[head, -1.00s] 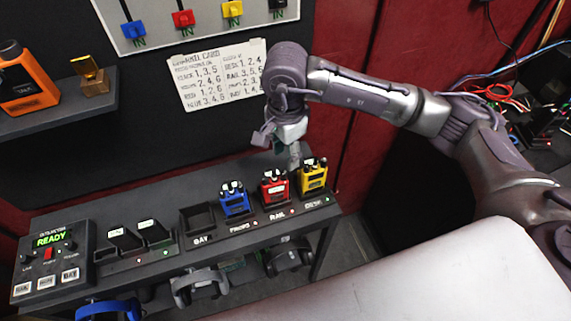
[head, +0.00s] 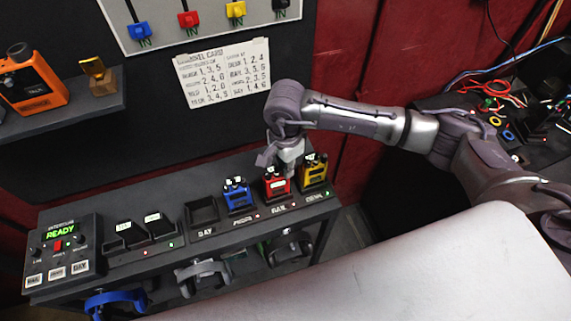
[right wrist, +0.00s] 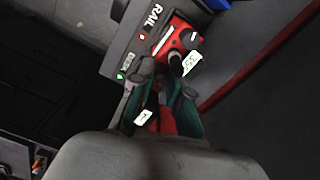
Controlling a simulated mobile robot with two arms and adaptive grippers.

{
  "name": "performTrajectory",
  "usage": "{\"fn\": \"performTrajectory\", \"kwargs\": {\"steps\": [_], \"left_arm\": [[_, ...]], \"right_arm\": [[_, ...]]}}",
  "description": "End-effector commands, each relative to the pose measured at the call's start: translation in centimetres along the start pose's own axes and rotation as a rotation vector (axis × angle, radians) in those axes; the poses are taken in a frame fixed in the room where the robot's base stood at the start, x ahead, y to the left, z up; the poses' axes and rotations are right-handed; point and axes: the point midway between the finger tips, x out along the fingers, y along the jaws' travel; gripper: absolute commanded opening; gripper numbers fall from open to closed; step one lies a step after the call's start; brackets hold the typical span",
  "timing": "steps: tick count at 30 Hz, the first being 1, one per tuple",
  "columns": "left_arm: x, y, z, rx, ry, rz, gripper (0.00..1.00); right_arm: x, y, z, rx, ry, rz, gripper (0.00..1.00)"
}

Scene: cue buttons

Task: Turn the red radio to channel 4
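The red radio (head: 276,184) stands in the RAIL slot of the dark shelf, between a blue and a yellow radio. My right gripper (head: 288,166) is pointing down just above and partly over the red radio's top, hiding some of it. In the right wrist view the red radio (right wrist: 178,40) shows beyond the fingertips, with a black knob and a white label. The teal-lined fingers of my right gripper (right wrist: 163,70) are apart, with one tip close to the knob; I cannot tell whether they touch. My left gripper is not in view.
The blue radio (head: 237,196) is left of the red one and the yellow radio (head: 314,171) close on its right. The BAY slot (head: 202,212) is empty. A READY console (head: 62,252) stands at the left end. A channel card (head: 224,73) hangs on the wall.

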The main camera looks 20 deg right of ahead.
Motion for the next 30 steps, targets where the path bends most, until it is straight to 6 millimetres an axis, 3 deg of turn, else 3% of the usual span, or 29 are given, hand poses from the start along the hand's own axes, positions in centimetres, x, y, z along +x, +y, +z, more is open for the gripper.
{"fn": "performTrajectory", "kwargs": {"steps": [14,30], "left_arm": [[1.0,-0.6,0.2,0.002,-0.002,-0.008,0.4],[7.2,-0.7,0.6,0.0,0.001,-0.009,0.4]], "right_arm": [[0.2,-0.1,0.0,0.045,0.0,-0.003,0.0],[0.5,-0.1,0.0,0.441,0.0,-0.004,0.0]]}}
